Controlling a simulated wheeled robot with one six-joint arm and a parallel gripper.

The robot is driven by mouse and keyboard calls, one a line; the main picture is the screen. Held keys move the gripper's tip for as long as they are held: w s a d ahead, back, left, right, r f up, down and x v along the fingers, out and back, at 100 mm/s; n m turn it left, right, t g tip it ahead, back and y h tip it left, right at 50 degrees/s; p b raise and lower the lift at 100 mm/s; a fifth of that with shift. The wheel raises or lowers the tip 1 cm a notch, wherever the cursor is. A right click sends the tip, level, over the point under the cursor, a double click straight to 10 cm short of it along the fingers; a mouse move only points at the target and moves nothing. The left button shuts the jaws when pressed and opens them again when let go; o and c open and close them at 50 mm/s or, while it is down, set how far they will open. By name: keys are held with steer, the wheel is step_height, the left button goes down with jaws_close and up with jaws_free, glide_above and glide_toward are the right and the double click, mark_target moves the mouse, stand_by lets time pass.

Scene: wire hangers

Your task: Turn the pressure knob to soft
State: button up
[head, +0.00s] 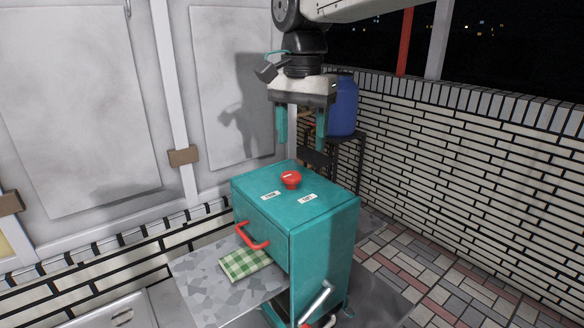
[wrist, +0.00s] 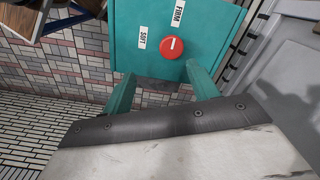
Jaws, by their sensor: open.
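The pressure knob (head: 291,179) is a red round knob on the top of a teal cabinet (head: 325,213). In the wrist view the knob (wrist: 172,44) has a short white mark across its face, lying roughly upright in the picture. A FIRM label (wrist: 178,13) lies above it there and a SOFT label (wrist: 142,39) to its left. In the head view the labels are too small to read surely. My gripper (head: 301,144) is open and empty, pointing down above the knob and apart from it. In the wrist view its teal fingers (wrist: 160,70) spread below the knob.
A red handle (head: 252,237) sticks out of the cabinet front. A green checked cloth (head: 245,262) lies on a grey speckled surface (head: 215,295) beside it. A blue barrel (head: 343,105) stands on a dark rack behind. Brick wall (head: 470,160) bounds the right.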

mark_target(291, 175)
steer(key=shift+w+a, duration=0.4)
steer(key=shift+a, duration=0.3)
steer(key=shift+w+a+f, duration=0.1)
steer(key=shift+a+f, duration=0.1)
steer(key=shift+f, duration=0.05)
step_height(291, 175, down, 7)
steer(key=shift+f, duration=0.2)
steer(key=c, duration=1)
